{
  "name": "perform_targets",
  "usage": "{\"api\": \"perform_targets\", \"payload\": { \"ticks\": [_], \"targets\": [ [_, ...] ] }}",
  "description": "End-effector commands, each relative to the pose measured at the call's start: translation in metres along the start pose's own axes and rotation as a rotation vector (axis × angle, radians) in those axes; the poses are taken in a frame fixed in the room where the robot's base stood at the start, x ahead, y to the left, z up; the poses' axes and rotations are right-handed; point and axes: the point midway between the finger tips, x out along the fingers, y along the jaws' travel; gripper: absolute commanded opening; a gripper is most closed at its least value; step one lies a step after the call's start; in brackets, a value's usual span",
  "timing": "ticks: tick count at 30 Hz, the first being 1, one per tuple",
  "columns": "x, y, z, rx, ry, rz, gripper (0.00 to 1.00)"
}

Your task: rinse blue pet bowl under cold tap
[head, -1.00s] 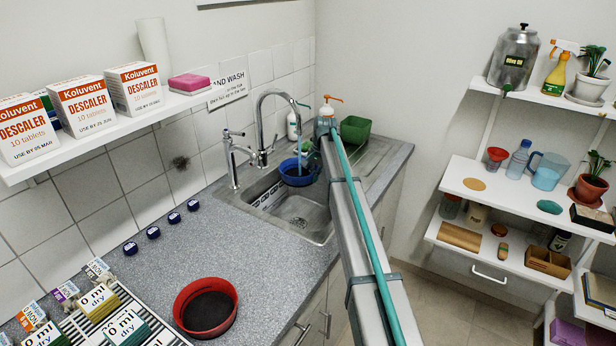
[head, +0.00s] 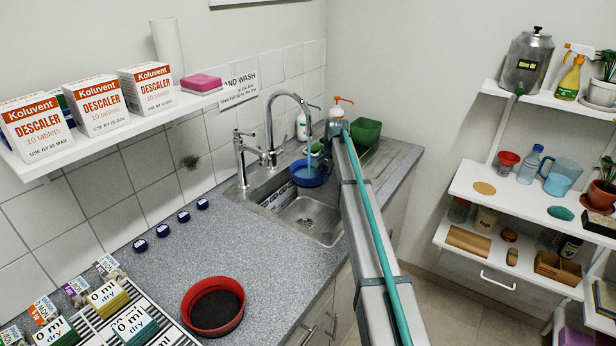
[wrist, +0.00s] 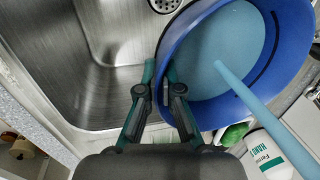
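The blue pet bowl (head: 309,175) is at the back of the sink, under the spout of the tall curved tap (head: 270,125). In the wrist view the bowl (wrist: 185,60) shows large, with pale blue water inside. A pale blue stream (wrist: 246,84) runs down into it. My gripper (wrist: 160,80) has its teal and dark fingers on either side of the bowl's near rim and looks shut on it. In the head view my arm hides most of the gripper. A second, shorter tap (head: 243,155) stands to the left.
The steel sink (head: 310,215) is otherwise empty around its drain. Pump bottles (head: 304,125) and a green tub (head: 367,132) stand behind. A red-rimmed bowl (head: 213,307) and several dark blue caps (head: 162,231) lie on the grey counter. Shelves (head: 480,185) stand right.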

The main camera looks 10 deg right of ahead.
Motion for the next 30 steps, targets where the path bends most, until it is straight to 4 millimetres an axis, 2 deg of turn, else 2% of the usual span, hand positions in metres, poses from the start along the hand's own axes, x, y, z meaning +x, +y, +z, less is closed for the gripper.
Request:
{"api": "perform_targets", "payload": {
  "ticks": [13, 30],
  "targets": [
    [0.0, -0.004, 0.005, 0.0, 0.001, -0.001, 0.0],
    [-0.005, 0.02, 0.034, 0.0, 0.0, -0.001, 0.0]
  ]
}}
